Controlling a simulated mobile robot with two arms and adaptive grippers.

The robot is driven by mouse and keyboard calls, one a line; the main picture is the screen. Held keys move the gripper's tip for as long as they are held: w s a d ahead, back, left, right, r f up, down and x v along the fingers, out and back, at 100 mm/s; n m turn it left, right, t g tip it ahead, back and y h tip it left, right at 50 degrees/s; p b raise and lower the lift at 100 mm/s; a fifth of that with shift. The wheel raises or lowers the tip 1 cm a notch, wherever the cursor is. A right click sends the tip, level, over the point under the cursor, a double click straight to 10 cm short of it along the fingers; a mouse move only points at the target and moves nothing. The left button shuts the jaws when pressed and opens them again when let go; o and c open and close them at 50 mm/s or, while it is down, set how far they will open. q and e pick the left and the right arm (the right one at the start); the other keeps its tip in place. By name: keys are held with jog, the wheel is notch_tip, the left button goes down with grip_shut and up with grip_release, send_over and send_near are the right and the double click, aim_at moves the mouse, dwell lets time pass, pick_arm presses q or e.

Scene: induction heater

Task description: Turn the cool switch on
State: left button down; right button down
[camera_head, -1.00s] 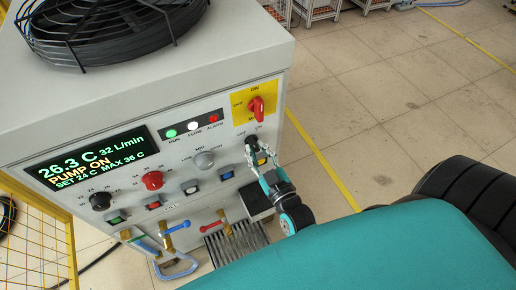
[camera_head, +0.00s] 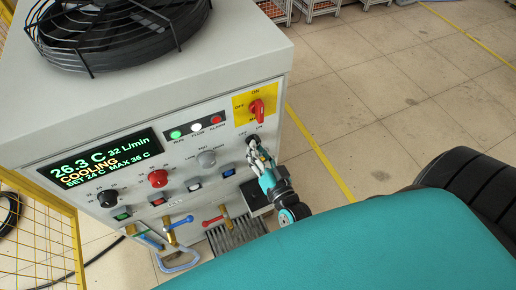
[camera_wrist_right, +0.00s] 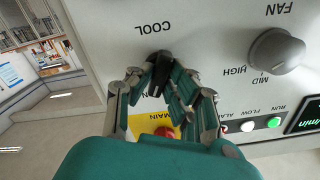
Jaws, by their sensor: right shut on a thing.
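The cool switch (camera_wrist_right: 159,62) is a black rotary knob under the label COOL in the right wrist view, on the front panel of the light grey cooling unit (camera_head: 203,90). My right gripper (camera_head: 259,150) is at this knob, its fingers on either side of it; it also shows in the right wrist view (camera_wrist_right: 160,85). It is shut on the knob, and the fingers hide part of it in the head view. The display (camera_head: 100,158) reads COOLING, 26.3 C and 32 L/min. My left gripper is not in view.
A red main switch (camera_head: 257,108) on a yellow plate sits just above the gripper. A grey fan knob (camera_head: 207,159), a red knob (camera_head: 158,178) and a black knob (camera_head: 108,199) are to the left. Blue (camera_head: 181,222) and red (camera_head: 212,221) valve handles are below. Floor at right is clear.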

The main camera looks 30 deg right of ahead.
jog(key=shift+m, duration=0.4)
jog(key=c, duration=1.3)
grip_release()
jog(key=s, duration=1.2)
jog(key=shift+a, duration=0.4)
